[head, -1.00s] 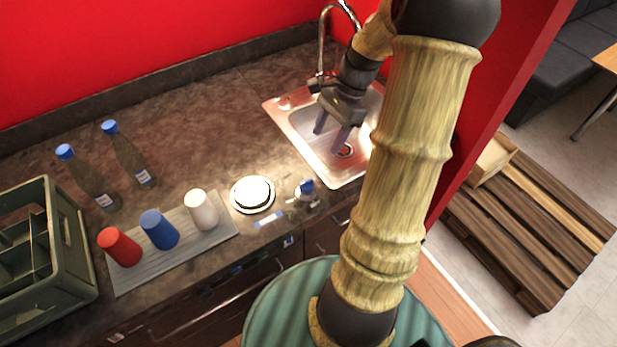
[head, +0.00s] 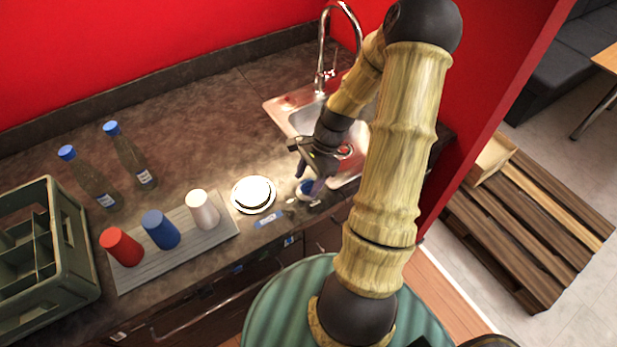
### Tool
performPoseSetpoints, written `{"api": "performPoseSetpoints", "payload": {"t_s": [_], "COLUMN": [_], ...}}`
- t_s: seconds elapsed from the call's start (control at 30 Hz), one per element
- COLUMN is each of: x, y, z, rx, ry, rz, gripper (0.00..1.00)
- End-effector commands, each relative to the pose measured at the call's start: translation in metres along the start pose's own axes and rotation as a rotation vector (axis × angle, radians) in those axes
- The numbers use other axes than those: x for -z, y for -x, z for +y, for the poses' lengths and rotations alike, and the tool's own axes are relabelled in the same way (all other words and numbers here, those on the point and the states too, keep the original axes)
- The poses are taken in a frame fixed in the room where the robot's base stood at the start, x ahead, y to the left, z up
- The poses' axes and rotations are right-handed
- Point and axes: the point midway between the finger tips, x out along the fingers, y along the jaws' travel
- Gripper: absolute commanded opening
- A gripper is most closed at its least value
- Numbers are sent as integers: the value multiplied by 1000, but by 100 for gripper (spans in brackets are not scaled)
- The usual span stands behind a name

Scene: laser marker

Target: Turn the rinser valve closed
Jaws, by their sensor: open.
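The rinser (head: 254,194) is a round white disc with a dark ring, set on the counter left of the sink. The valve (head: 303,190), a small piece with a blue knob, sits just right of it near the counter's front edge. My gripper (head: 309,185) is open and points down at the valve, with its fingers at or just above the blue knob. The fingers and hand cover part of the knob, so its turn angle cannot be read. I cannot tell whether the fingers touch it.
A steel sink (head: 285,104) with a tall faucet (head: 322,45) lies behind my gripper. Red (head: 121,247), blue (head: 160,229) and white cups (head: 203,209) stand on a grey mat (head: 135,278). Two bottles (head: 130,155) and a green crate (head: 78,245) are farther left. A blue-white label (head: 269,219) lies in front.

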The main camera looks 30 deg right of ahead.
Motion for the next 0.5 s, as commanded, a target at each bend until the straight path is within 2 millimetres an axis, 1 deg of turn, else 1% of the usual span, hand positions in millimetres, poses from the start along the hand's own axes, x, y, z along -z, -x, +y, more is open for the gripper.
{"api": "performPoseSetpoints", "payload": {"t_s": [0.2,0.27,0.4,0.43,0.5], "x": [0,0,0,0,0], "y": [0,0,0,0,0], "z": [0,0,0,0,0], "rx": [0,0,0,0,0], "ry": [0,0,0,-1,-1], "rz": [0,0,0,0,0], "gripper": [56,44,17,12,12]}}
